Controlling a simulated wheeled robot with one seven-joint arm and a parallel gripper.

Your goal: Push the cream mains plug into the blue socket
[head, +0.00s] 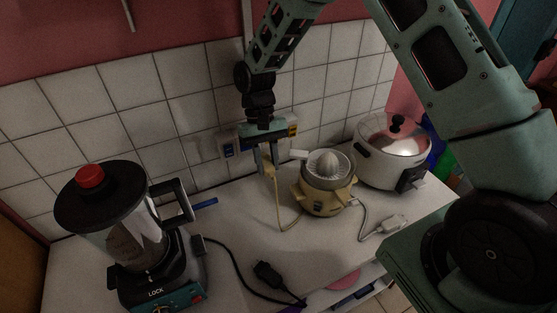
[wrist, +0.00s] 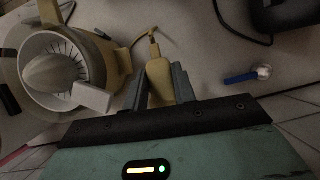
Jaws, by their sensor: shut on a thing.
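My gripper (head: 267,168) hangs upright in front of the tiled wall, its two fingers shut around the cream mains plug (head: 269,168). In the wrist view the plug (wrist: 160,82) sits between the gripper's fingers (wrist: 159,92), its cord leaving at the end away from the palm. The cord curves down to the counter, towards the cream citrus juicer (head: 327,187). The blue socket (head: 227,148) is on the wall just left of my gripper. The plug is apart from it. The plug's pins cannot be made out.
A yellow socket (head: 292,127) is partly visible right of my wrist. A blender (head: 140,235) stands left, a rice cooker (head: 393,155) right. A black plug (head: 268,273) and white plug (head: 397,222) lie on the counter. A blue-handled item (head: 205,203) lies near the blender.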

